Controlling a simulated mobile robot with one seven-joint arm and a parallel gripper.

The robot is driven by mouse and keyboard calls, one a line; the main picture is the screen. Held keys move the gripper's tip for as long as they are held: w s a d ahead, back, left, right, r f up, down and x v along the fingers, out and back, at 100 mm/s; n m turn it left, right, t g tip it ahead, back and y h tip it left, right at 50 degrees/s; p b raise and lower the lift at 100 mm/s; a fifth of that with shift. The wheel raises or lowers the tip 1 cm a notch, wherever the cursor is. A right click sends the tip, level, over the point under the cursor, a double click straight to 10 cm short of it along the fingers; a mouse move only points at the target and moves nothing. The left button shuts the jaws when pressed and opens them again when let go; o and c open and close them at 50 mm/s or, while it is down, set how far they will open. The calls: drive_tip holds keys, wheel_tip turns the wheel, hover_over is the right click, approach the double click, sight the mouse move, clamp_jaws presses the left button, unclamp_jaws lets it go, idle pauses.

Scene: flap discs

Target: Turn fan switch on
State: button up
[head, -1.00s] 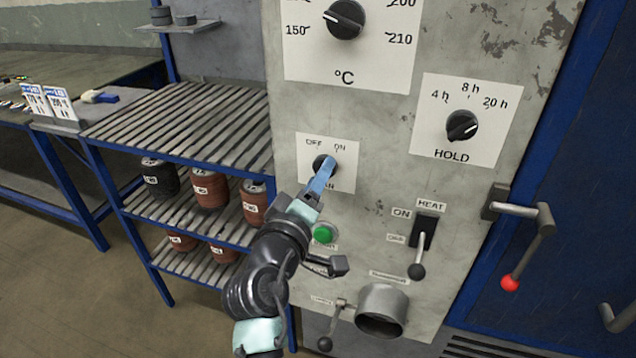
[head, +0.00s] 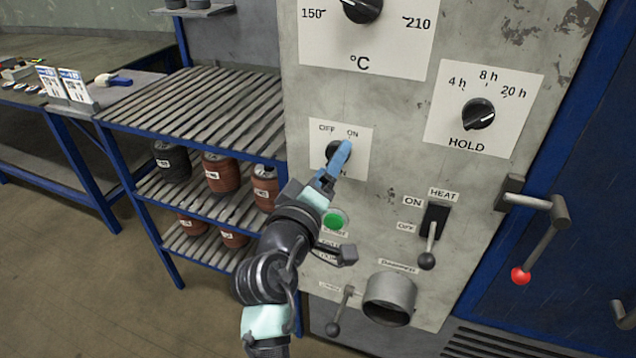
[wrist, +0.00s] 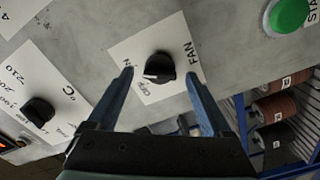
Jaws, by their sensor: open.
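The fan switch is a black rotary knob (head: 332,152) on a white plate (head: 362,165) marked OFF, ON and FAN. In the head view the blue fingers of my gripper (head: 343,152) cover much of the knob. In the wrist view my gripper (wrist: 159,74) is open, with one finger on each side of the knob (wrist: 164,66). Gaps show between the fingers and the knob, and whether either finger touches it I cannot tell. The knob's white mark points toward the OFF and ON labels; which one exactly is unclear.
A green button (head: 334,219) lies just below the plate. The HEAT lever (head: 431,240), a HOLD dial (head: 478,114) and a round metal port (head: 388,300) share the panel. A shelf (head: 190,105) with several spools stands left. A red-tipped handle (head: 540,240) projects at right.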

drive_tip(key=b+v, duration=0.1)
drive_tip(key=v, duration=1.1)
drive_tip(key=shift+s, duration=0.3)
drive_tip(key=shift+a, duration=0.1)
wheel_tip(320, 180, up, 27)
drive_tip(key=d+m+t+y+p, duration=0.3)
drive_tip(key=m+t+p, duration=0.2)
drive_tip(key=m+p, duration=0.1)
drive_tip(key=s+r+m+t+y+p, duration=0.1)
drive_tip(key=s+r+t+p, duration=0.1)
drive_tip(key=s+r, duration=0.3)
drive_tip(key=s+d+r+m+t+y+p, duration=0.1)
drive_tip(key=s+r+t, duration=0.2)
drive_tip(key=r, duration=1)
drive_tip(key=s, duration=0.2)
drive_tip(key=shift+s+d+r+y+p, duration=0.15)
drive_tip(key=shift+s+r+y+p, duration=0.15)
drive_tip(key=shift+r+p, duration=0.05)
